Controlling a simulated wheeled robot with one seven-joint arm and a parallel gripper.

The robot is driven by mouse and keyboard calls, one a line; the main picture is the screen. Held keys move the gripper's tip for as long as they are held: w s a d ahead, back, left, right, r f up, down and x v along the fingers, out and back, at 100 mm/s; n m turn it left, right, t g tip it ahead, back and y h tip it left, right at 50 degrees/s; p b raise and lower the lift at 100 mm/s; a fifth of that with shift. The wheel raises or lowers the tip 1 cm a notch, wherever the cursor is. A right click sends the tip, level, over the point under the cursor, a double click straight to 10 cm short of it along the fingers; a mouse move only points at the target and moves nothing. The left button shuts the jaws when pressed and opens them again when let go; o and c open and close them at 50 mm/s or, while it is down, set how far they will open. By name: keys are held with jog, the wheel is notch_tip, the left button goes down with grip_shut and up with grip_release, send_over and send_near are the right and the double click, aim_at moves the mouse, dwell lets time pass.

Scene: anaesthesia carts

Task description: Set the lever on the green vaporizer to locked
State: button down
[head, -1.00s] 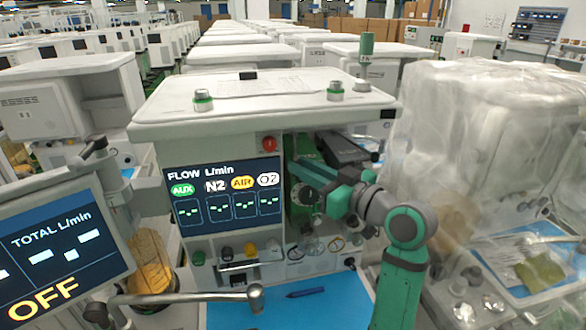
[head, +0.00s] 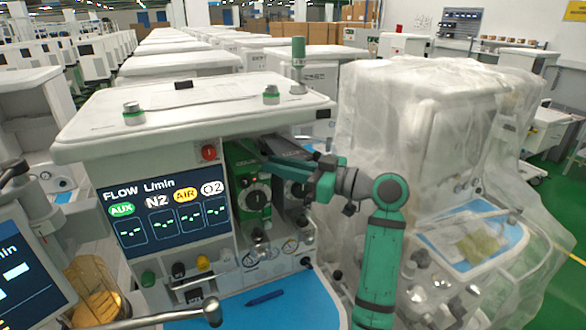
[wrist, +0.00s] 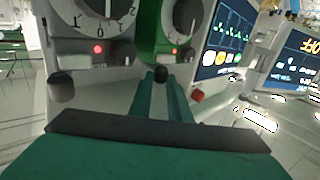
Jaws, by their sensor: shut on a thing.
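The green vaporizer (head: 238,158) sits in the bay right of the flow screen, with a round dial (head: 257,198) on its front. In the wrist view its green body (wrist: 148,38), white-rimmed dial (wrist: 184,14) and a lit red light (wrist: 174,51) show. My gripper (head: 266,150) reaches in from the right at the vaporizer's top. In the wrist view my gripper (wrist: 161,84) is shut on a small black knob (wrist: 161,75), apparently the end of the green vaporizer's lever. The rest of the lever is hidden, so I cannot tell its setting.
A dark grey vaporizer (head: 297,192) stands close on the right; its dial (wrist: 92,12) and red light show in the wrist view. A red button (head: 208,152) is left of the bay. A plastic-covered cart (head: 430,130) stands right of my arm.

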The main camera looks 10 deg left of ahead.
jog(key=shift+w+f, duration=0.1)
jog(key=shift+w, duration=0.1)
jog(key=c, duration=1.6)
grip_release()
jog(key=shift+c, duration=0.2)
jog(key=shift+d, duration=0.1)
jog(key=v, duration=1)
jog(key=shift+d, duration=0.35)
